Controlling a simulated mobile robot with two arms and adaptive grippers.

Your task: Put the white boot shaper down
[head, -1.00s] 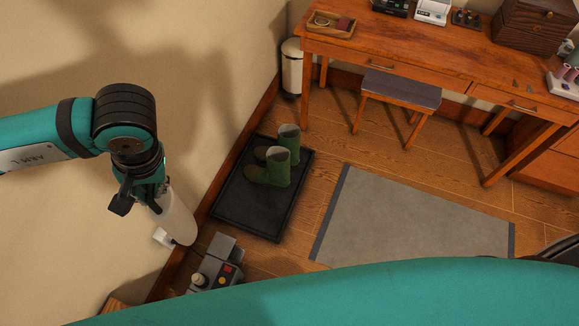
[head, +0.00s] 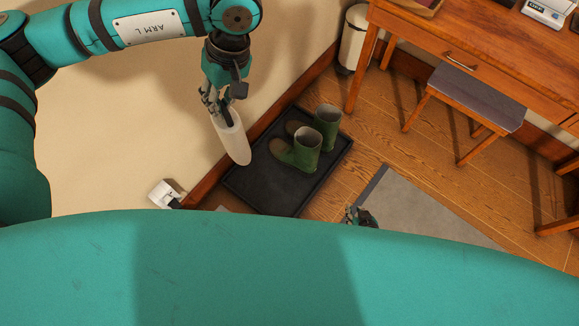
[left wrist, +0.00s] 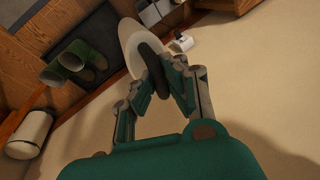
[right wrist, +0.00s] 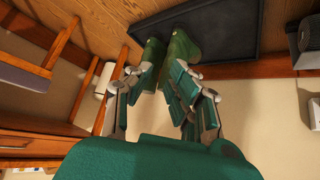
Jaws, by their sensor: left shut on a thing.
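The white boot shaper (head: 234,142) hangs tilted below my left gripper (head: 222,105), beside the wall and the near left edge of the black tray. My left gripper (left wrist: 150,75) is shut on its dark handle (left wrist: 151,52); the pale shaper body (left wrist: 132,42) extends beyond in the left wrist view. My right gripper (head: 358,214) shows only in part above my teal body, near the grey rug. In the right wrist view my right gripper (right wrist: 160,72) has its fingers apart and empty, with the boots beyond.
A pair of green boots (head: 308,150) stands on the black tray (head: 250,185) on the wood floor. Bare tray lies left of and in front of them. A white bin (head: 353,40), wooden desk (head: 450,30), stool (head: 475,95) and wall socket (head: 163,193) are around.

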